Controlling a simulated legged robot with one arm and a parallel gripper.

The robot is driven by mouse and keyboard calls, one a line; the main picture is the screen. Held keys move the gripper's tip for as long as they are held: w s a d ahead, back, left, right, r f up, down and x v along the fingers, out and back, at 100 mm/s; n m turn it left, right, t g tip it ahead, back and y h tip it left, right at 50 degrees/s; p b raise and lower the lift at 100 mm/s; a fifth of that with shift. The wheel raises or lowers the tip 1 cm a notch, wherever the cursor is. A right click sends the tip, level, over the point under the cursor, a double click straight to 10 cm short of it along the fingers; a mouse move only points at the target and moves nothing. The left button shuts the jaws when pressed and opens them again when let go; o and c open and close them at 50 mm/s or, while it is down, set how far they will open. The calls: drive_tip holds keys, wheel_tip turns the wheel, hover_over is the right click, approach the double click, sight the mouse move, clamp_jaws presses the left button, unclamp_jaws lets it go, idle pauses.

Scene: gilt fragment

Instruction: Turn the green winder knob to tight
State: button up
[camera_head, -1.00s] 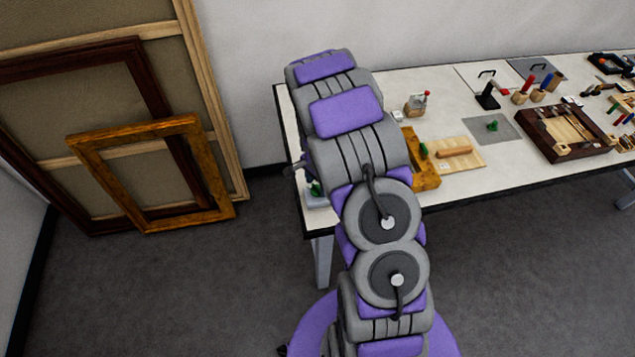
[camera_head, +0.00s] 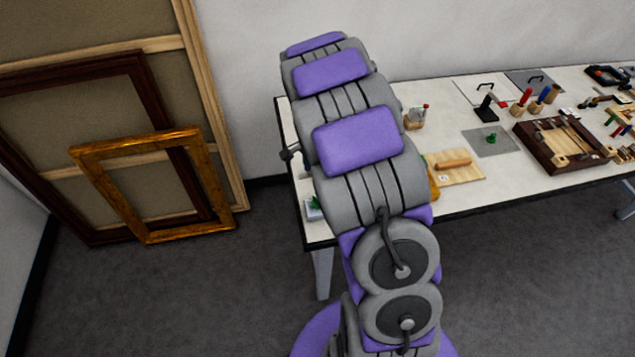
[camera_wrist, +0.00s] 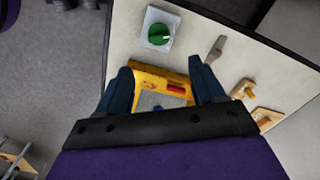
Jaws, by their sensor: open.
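The green winder knob (camera_wrist: 158,34) sits on a pale square plate (camera_wrist: 172,22) near the table edge in the wrist view. In the head view a bit of green (camera_head: 316,202) on a pale base shows at the table's left front corner, mostly hidden by my arm. My gripper (camera_wrist: 160,75) is open in the wrist view, its two dark fingers spread wide with nothing held. The knob lies beyond the fingertips, roughly between their lines, and is apart from them. My gripper is hidden behind my arm in the head view.
A yellow frame-like object (camera_wrist: 176,80) lies between and beneath my fingers. A scraper-like tool (camera_wrist: 216,48) lies right of the knob. The white table (camera_head: 470,190) holds a wooden board (camera_head: 462,172), a dark wooden tray (camera_head: 545,165) and several tools. Frames (camera_head: 150,190) lean on the wall at left.

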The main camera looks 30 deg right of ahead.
drive_tip(key=shift+r, duration=2.7)
drive_tip(key=s+a+r+n+b, duration=0.1)
drive_tip(key=s+a+r+n, duration=0.15)
drive_tip(key=s, duration=0.35)
drive_tip(key=s+a+r+n+g+b, duration=0.1)
drive_tip(key=s+a+r+n, duration=0.15)
drive_tip(key=s+a, duration=0.2)
drive_tip(key=s+a+r+n+b, duration=0.1)
drive_tip(key=s+a+r+n, duration=0.15)
drive_tip(key=s, duration=0.45)
drive_tip(key=s+a+n+b, duration=0.1)
drive_tip(key=s+a+n, duration=0.1)
drive_tip(key=s+n, duration=0.2)
drive_tip(key=s+a+f+n+b, duration=0.1)
drive_tip(key=s+n, duration=0.3)
drive_tip(key=s, duration=0.7)
drive_tip(key=shift+a+f+g, duration=0.15)
drive_tip(key=shift+a+g, duration=0.25)
drive_tip(key=shift+a, duration=0.5)
